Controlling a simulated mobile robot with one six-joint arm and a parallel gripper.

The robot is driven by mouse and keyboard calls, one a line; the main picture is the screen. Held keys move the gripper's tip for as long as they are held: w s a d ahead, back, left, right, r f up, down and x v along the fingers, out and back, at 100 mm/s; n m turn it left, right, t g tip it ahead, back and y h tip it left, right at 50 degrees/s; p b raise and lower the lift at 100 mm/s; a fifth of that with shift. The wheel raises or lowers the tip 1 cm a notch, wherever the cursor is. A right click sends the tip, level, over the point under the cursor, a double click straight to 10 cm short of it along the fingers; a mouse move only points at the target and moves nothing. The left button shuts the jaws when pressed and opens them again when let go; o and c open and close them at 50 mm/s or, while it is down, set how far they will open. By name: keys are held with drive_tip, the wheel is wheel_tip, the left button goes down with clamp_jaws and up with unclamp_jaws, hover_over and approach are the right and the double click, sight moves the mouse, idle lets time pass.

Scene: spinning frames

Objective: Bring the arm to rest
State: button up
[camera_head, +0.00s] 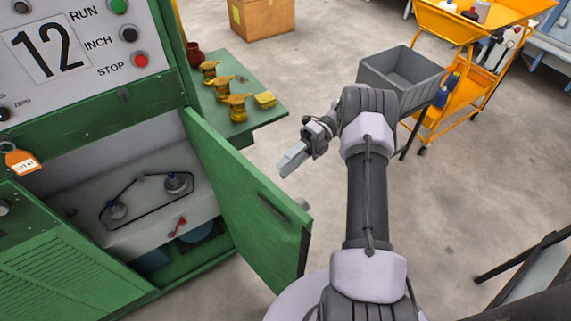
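My arm reaches forward from the bottom of the head view, with its wrist bent to the left. My gripper (292,159) is at the end, pointing left and down, in the air beyond the open green door (250,205) of the machine. Its fingers look close together, but the view is too small to tell whether they are open or shut. I see nothing held in it.
The green machine (90,120) stands at left, its lower compartment exposed with a belt over two pulleys. A green shelf (262,112) holds several brass pieces. A grey bin (385,75) is behind my arm, near an orange cart (455,105). A cardboard box (262,17) sits farther back.

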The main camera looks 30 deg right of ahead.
drive_tip(key=shift+w+d+r, duration=0.1)
drive_tip(key=shift+d, duration=0.15)
drive_tip(key=s+a+r+n+h, duration=0.2)
drive_tip(key=a+r+n+h, duration=0.2)
drive_tip(key=r+n, duration=0.35)
drive_tip(key=s+a+r+n+h, duration=0.35)
drive_tip(key=a+r+n, duration=0.2)
drive_tip(key=r, duration=0.25)
drive_tip(key=s+a+r+n+t+h, duration=0.7)
drive_tip(key=s+n+t, duration=0.4)
drive_tip(key=n, duration=0.5)
wheel_tip(320, 180, down, 16)
drive_tip(key=s+g+y+b, duration=0.1)
drive_tip(key=s+b, duration=0.1)
drive_tip(key=b, duration=1.2)
drive_tip(key=shift+d, duration=0.2)
